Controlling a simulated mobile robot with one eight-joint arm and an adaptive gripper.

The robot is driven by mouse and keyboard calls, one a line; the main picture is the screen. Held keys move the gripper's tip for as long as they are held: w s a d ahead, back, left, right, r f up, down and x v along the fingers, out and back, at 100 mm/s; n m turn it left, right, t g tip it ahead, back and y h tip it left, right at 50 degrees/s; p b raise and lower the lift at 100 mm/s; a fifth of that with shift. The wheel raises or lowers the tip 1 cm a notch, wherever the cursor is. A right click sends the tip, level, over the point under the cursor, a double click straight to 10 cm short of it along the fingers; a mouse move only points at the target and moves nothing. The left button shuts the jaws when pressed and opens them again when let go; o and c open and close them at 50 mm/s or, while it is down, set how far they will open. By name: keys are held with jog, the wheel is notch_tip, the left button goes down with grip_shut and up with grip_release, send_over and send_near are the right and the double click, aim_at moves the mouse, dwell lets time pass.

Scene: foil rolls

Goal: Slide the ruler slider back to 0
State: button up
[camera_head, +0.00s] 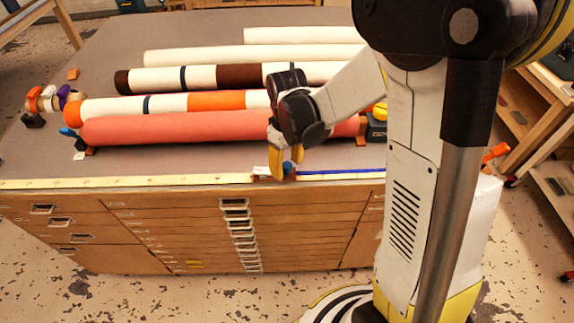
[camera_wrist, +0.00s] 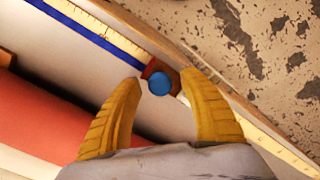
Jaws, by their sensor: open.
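A long pale wooden ruler (camera_head: 130,181) runs along the front edge of the cabinet top; part of it shows in the wrist view (camera_wrist: 95,22). The slider, a reddish-brown block with a round blue knob (camera_wrist: 159,83), sits on the ruler and is partly hidden in the head view. A blue strip (camera_head: 340,171) lies along the ruler to the slider's right in the head view. My gripper (camera_head: 285,166) is over the slider, with yellow fingers open. In the wrist view its fingertips (camera_wrist: 162,82) stand on either side of the knob, with visible gaps.
A red roll (camera_head: 180,129) lies just behind the ruler, with several striped and cream rolls (camera_head: 250,54) farther back. A tape dispenser (camera_head: 376,122) stands at the red roll's right end. The cabinet front has several drawers (camera_head: 238,230).

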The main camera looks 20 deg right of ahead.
grip_shut()
jog(key=s+d, duration=0.4)
jog(key=d, duration=0.8)
jog(key=s+d+b, duration=0.1)
jog(key=s+d, duration=0.3)
jog(key=d, duration=0.8)
jog(key=s+d+b, duration=0.1)
jog(key=s+d, duration=0.2)
jog(key=d, duration=0.9)
jog(key=shift+s, duration=0.4)
jog(key=shift+d, duration=0.1)
jog(key=shift+c, duration=0.9)
grip_release()
jog(key=shift+o, duration=0.9)
jog(key=shift+d, duration=0.15)
notch_tip(320, 180, up, 12)
